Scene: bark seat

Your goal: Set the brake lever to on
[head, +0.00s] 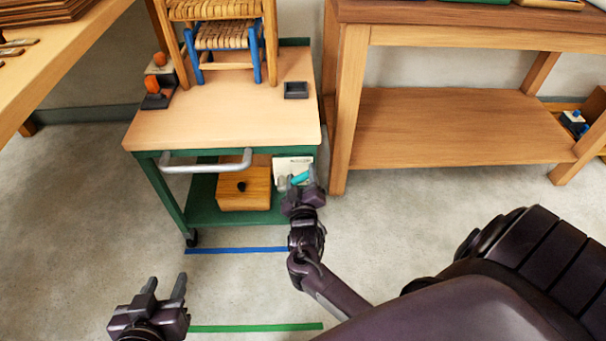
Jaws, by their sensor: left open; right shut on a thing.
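The cart (225,119) has a pale wooden top, a green frame and a grey bar handle (205,166) on its front. At its right front, a white plate (292,163) stands behind a small teal lever (300,178), which I take for the brake lever. My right gripper (301,184) is shut on the teal lever; its fingers hide part of it. Any on or off marks on the plate are too small to read. My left gripper (163,288) is open and empty above the floor at the lower left.
Woven-seat stools (222,35), orange-topped dark items (153,90) and a small dark tray (296,90) are on the cart. A wooden drawer box (243,190) sits below. A wooden bench (455,130) stands to the right. Blue tape (235,250) and green tape (255,328) mark the open floor.

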